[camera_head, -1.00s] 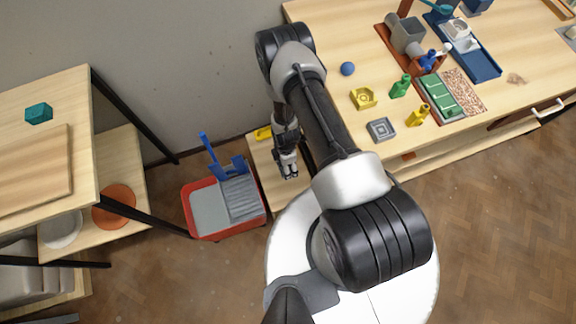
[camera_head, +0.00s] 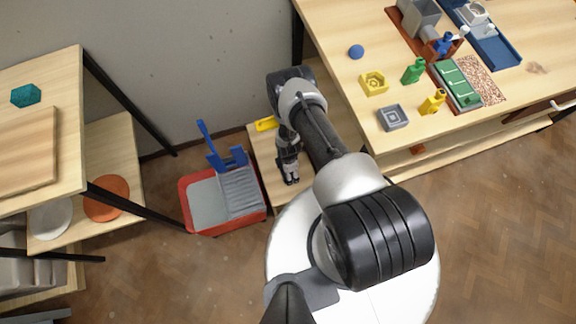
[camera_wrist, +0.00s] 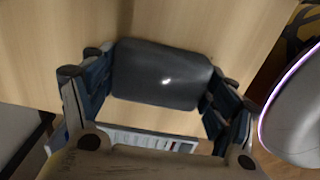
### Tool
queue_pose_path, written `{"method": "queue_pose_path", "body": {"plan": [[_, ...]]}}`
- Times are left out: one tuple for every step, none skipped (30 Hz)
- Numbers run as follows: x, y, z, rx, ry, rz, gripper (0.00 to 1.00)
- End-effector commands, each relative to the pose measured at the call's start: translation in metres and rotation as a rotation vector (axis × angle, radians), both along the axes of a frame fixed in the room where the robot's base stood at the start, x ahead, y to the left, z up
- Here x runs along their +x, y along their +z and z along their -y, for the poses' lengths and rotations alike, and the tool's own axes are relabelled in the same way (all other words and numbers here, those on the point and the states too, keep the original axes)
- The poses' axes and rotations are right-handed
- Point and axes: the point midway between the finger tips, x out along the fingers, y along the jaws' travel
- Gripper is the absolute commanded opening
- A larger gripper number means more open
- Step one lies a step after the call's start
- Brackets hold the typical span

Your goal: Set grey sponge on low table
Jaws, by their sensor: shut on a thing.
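The grey sponge (camera_wrist: 162,76) is a dark, rounded block in the wrist view. It sits between the two fingers of my gripper (camera_wrist: 160,92), which is shut on it. The pale wood behind it fills much of that view. In the head view my gripper (camera_head: 290,181) points down over the front part of the low table (camera_head: 266,172), a small pale wood top by the wall. The sponge is hard to make out there. I cannot tell whether it touches the wood.
A yellow object (camera_head: 266,124) lies at the low table's back edge. A red mop bucket (camera_head: 201,229) with a blue handle stands just left of it. A tall workbench (camera_head: 340,20) with several small items is at right. A wooden shelf unit (camera_head: 62,75) stands at left.

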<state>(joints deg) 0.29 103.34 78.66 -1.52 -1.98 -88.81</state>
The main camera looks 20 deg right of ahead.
Motion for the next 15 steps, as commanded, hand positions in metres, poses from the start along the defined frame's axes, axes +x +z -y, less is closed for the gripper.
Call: {"method": "queue_pose_path", "body": {"plan": [[0.001, 0.0012, 0.0, 0.0, 0.0, 0.001, 0.61], [0.001, 0.0016, 0.0, 0.0, 0.0, 0.001, 0.61], [0.001, 0.0019, 0.0, 0.0, 0.0, 0.001, 0.61], [0.0009, 0.0019, 0.0, 0.0, 0.0, 0.001, 0.61], [0.0009, 0.0019, 0.0, 0.0, 0.0, 0.001, 0.61], [0.0008, 0.0012, 0.0, 0.0, 0.0, 0.001, 0.61], [0.0008, 0.0003, 0.0, 0.0, -0.001, 0.001, 0.61], [0.0008, -0.001, 0.0, 0.0, -0.001, 0.001, 0.61], [0.0008, -0.0025, 0.0, 0.0, -0.001, 0.001, 0.61], [0.0007, -0.0026, 0.0, 0.0, -0.001, 0.001, 0.79], [0.0007, -0.0017, 0.0, 0.0, -0.001, 0.001, 0.81], [0.0007, -0.0014, 0.0, 0.0, -0.001, 0.001, 0.84], [0.0007, -0.0013, 0.0, 0.0, -0.001, 0.001, 0.86], [0.0007, -0.0013, 0.0, 0.0, -0.001, 0.001, 0.88], [0.0007, -0.0012, 0.0, 0.0, -0.001, 0.001, 0.9]]}}
